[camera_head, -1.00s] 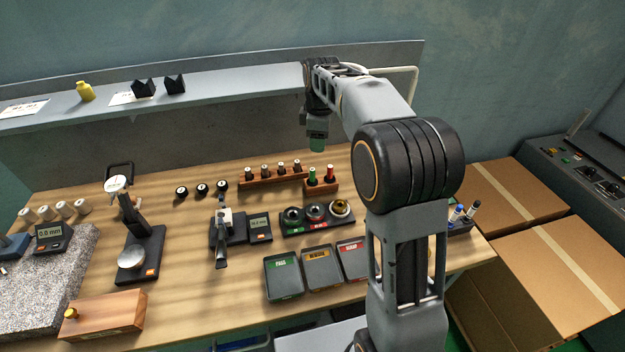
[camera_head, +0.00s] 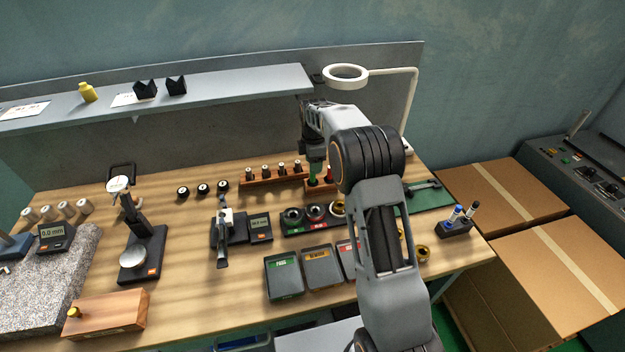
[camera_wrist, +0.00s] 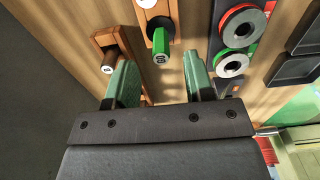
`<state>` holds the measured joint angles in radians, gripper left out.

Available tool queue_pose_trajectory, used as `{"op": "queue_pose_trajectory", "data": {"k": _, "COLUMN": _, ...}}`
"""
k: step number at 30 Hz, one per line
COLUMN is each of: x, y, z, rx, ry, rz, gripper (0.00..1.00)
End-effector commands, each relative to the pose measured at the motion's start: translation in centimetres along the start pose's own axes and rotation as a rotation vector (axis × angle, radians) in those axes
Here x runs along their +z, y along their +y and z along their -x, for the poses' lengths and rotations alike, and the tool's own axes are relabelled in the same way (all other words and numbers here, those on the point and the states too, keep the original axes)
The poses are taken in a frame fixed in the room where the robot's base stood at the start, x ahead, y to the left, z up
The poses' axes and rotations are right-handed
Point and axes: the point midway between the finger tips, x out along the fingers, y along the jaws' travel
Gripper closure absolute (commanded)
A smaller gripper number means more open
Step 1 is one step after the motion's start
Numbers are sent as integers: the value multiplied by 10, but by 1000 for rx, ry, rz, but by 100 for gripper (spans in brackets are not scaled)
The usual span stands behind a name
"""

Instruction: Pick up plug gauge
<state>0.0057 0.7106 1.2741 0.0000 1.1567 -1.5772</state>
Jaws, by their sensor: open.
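The plug gauges stand in a small wooden block (camera_head: 318,187) at the back of the bench. One has a green handle (camera_wrist: 161,42), the other a red handle (camera_head: 329,173). My gripper (camera_head: 316,155) points down from above at this block, its green fingers close to the green-handled gauge. In the wrist view my gripper (camera_wrist: 158,68) is open, its two fingers apart, with the green handle just beyond the gap between the tips. No contact shows. The lower part of the green gauge is hidden in the head view by my fingers and the block.
A longer wooden rack (camera_head: 262,179) with several dark pins stands directly left. Ring gauges in a black tray (camera_head: 296,229) lie in front. Coloured-label trays (camera_head: 284,278) are nearer. A ring lamp (camera_head: 346,76) on a white arm hangs behind.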

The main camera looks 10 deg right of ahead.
Motion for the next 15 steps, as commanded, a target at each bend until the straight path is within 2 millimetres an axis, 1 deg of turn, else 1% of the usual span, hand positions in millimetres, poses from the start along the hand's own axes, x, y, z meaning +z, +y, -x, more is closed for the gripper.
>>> {"op": "queue_pose_trajectory", "data": {"k": 4, "x": -1, "y": -1, "z": -9, "rx": -4, "ry": 0, "rz": 0, "gripper": 52}}
{"op": "queue_pose_trajectory", "data": {"k": 12, "x": -4, "y": 0, "z": -44, "rx": -2, "ry": 0, "rz": -1, "gripper": 52}}
{"op": "queue_pose_trajectory", "data": {"k": 15, "x": -4, "y": 0, "z": -50, "rx": -1, "ry": 0, "rz": -1, "gripper": 52}}
